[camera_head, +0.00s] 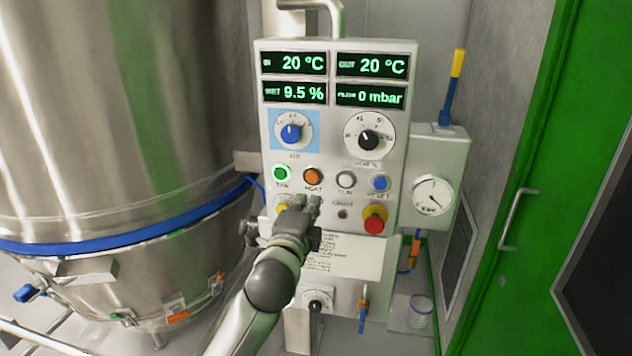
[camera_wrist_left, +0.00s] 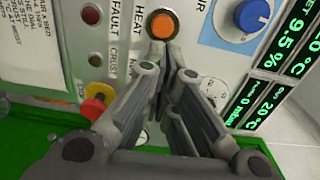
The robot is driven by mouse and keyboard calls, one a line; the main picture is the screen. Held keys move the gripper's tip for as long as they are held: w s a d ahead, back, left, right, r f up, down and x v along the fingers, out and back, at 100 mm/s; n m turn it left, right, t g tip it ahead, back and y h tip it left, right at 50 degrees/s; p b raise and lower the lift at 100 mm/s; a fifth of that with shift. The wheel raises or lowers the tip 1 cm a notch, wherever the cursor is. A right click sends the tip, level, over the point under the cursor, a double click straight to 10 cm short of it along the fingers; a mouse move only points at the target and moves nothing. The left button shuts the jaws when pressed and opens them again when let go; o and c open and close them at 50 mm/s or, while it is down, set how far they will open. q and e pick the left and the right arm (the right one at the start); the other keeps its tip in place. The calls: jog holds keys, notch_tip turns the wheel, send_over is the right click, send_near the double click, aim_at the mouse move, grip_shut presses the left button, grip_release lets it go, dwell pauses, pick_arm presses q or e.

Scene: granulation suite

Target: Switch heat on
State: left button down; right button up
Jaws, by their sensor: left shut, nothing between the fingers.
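The orange HEAT button (camera_head: 313,176) sits in the button row of the grey control panel (camera_head: 408,120), between a green button (camera_head: 281,173) and a white one (camera_head: 346,179). My left gripper (camera_head: 308,203) is shut and empty, just below the HEAT button in the head view. In the left wrist view the orange button (camera_wrist_left: 162,25) lies just beyond the closed fingertips (camera_wrist_left: 165,62). A gap or contact cannot be told. The green button looks lit; I cannot tell whether the orange one is. My right gripper is not in view.
A red emergency stop (camera_head: 374,222) and a blue button (camera_head: 380,183) are to the right. Above are a blue knob (camera_head: 291,133), a black knob (camera_head: 368,140) and displays reading 20 °C, 20 °C, 9.5 % and 0 mbar. A steel vessel (camera_head: 120,110) stands left.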

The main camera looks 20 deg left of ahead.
aim_at(319, 177)
pick_arm(q)
jog(key=p+x, duration=0.2)
jog(key=x, duration=0.7)
